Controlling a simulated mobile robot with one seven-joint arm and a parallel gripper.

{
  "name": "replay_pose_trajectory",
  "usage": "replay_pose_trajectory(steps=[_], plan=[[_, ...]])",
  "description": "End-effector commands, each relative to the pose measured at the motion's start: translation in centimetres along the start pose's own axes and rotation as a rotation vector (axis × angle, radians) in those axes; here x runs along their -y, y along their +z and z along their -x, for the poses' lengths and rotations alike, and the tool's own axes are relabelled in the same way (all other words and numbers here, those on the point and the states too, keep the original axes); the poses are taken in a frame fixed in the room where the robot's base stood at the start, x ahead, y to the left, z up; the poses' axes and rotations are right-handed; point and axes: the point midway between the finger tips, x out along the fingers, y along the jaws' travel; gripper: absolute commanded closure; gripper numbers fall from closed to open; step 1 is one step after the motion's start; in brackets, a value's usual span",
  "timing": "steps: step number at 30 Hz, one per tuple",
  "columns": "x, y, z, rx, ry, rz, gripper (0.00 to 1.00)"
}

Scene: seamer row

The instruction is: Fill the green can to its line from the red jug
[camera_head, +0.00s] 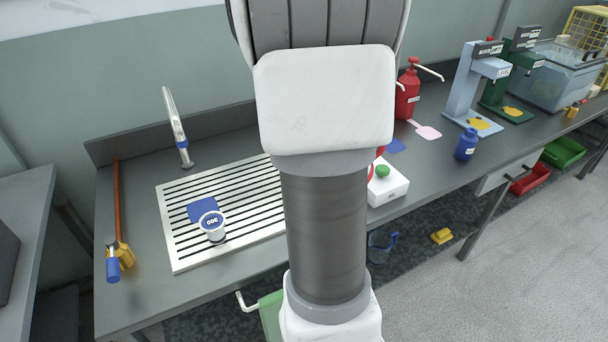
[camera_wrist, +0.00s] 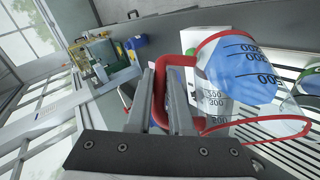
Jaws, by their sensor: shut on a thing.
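The red jug (camera_wrist: 190,60) is clear, with a red rim, a red handle and dark measuring marks. In the wrist view it is strongly tilted, and my gripper (camera_wrist: 165,88) is shut on its handle. Blue shows through its wall; I cannot tell whether that is contents or something behind. In the head view my arm hides the gripper and most or all of the jug.
Right of my arm are a white box with a green button (camera_head: 388,188), a red pump bottle (camera_head: 407,92), a blue bottle (camera_head: 466,145) and dispenser stands (camera_head: 465,85).

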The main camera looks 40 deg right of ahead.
Motion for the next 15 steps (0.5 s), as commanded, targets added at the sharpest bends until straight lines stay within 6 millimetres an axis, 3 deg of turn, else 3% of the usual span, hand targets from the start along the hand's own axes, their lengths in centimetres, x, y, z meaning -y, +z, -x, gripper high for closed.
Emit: replay_pose_trajectory(steps=[15], plan=[[0.05,-0.12,0.23,0.000,0.024,0.010,1.00]])
